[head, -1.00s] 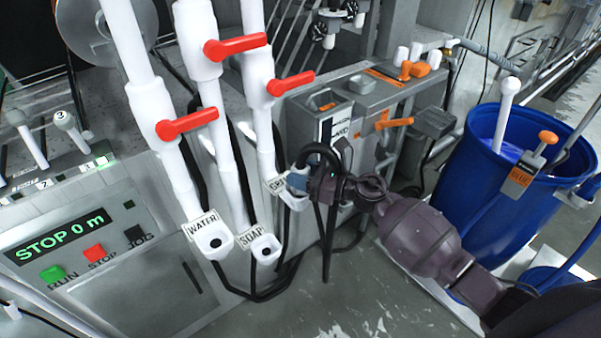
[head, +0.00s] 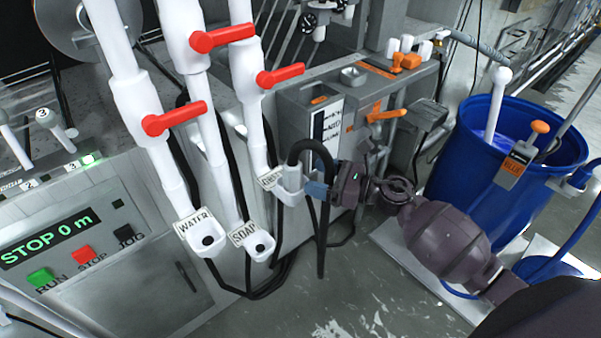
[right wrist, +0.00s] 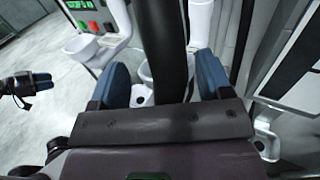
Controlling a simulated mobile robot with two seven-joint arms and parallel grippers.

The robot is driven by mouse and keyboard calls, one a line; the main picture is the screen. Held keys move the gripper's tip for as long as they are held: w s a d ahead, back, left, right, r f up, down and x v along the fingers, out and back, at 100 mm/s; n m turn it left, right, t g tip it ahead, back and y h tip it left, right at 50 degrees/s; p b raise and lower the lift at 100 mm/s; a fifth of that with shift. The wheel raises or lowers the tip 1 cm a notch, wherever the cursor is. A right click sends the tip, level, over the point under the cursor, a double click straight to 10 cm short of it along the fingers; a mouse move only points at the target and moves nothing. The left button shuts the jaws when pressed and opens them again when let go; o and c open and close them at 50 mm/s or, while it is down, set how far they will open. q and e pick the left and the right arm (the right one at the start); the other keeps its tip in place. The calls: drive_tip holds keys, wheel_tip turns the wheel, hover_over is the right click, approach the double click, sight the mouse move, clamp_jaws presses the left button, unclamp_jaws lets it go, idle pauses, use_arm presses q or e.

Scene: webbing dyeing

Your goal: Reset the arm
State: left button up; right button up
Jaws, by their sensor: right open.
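My right gripper (head: 314,189) reaches in from the right in the head view. Its blue fingers stand beside the white holder cup (head: 290,183) on the third pipe. In the right wrist view the fingers (right wrist: 162,68) are spread wide, with a thick black hose (right wrist: 159,40) between them and gaps on both sides. In the head view this hose (head: 310,146) arches over beside the cup and hangs down. A dark gripper with blue tips, seemingly my left one (right wrist: 30,86), shows at the left of the right wrist view; its jaws are unclear.
White pipes with red levers (head: 174,118) and labelled WATER (head: 204,238) and SOAP (head: 256,246) cups stand left of my right gripper. A control panel (head: 130,290) reads STOP 0 m. A blue barrel (head: 480,160) stands right, close behind my right arm. Some floor is clear below.

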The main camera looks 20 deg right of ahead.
drive_tip(key=shift+r+v, duration=0.15)
drive_tip(key=shift+v, duration=0.9)
drive_tip(key=shift+r+v, duration=0.1)
drive_tip(key=shift+v, duration=0.95)
drive_tip(key=w+d+r+m+t+h, duration=0.3)
drive_tip(key=m+t+h, duration=0.15)
drive_tip(key=m, duration=0.95)
drive_tip(key=s+d+f+m+h, duration=0.1)
drive_tip(key=s+f+m+h, duration=0.45)
drive_tip(key=m, duration=0.75)
drive_tip(key=s+d+f+m+h, duration=0.1)
drive_tip(key=s+f+m+h, duration=0.2)
drive_tip(key=f+m, duration=0.7)
drive_tip(key=s+a+f+m+g, duration=0.1)
drive_tip(key=s+f+m+g, duration=0.1)
drive_tip(key=s+f+m, duration=0.2)
drive_tip(key=s+a+f+m+g+h, duration=0.1)
drive_tip(key=s+f+m+g, duration=0.1)
drive_tip(key=s, duration=0.8)
drive_tip(key=shift+s+a+f+m+g, duration=0.3)
drive_tip(key=shift+s+f+m+g, duration=0.05)
drive_tip(key=shift+f+m, duration=0.6)
